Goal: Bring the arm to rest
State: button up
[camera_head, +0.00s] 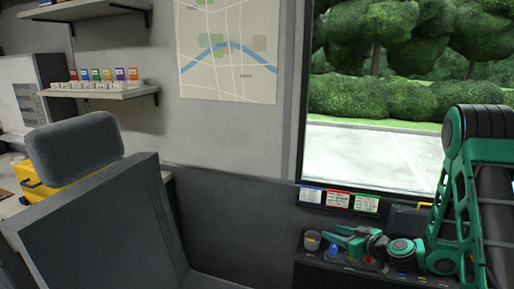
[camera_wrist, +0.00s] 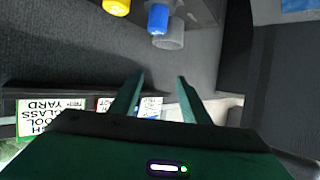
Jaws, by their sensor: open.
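My arm is green and black and stands at the right of the head view, bent down over a dark shelf (camera_head: 310,262) below the window. My gripper (camera_head: 337,238) points left, low above this shelf. In the wrist view my gripper (camera_wrist: 160,80) shows two green fingers spread apart, with nothing between them. In the wrist view the cup (camera_wrist: 170,40) lies beyond the fingertips, beside a blue object (camera_wrist: 158,18).
A yellow object (camera_wrist: 117,6) is near the blue one. Blue, red and green-topped label cards (camera_head: 338,200) line the wall below the window. A wall shelf (camera_head: 100,92) holds coloured boxes.

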jog(key=shift+s+d+r, duration=0.25)
jog(key=shift+s+r, duration=0.05)
jog(key=shift+s, duration=0.25)
jog(key=s+d+r+m+g+h, duration=0.2)
jog(key=s+d+r+m+g, duration=0.2)
jog(key=s, duration=1)
jog(key=s+d+r+m+g+h, duration=0.2)
jog(key=s+d+r+m+g, duration=0.2)
jog(key=s, duration=0.9)
jog(key=s+d+r+m+g+h, duration=0.2)
jog(key=s+d+r+m+g, duration=0.2)
jog(key=s, duration=1)
notch_tip(320, 180, up, 4)
jog(key=shift+s+d+f, duration=0.2)
jog(key=shift+s+d, duration=0.05)
jog(key=shift+s, duration=0.1)
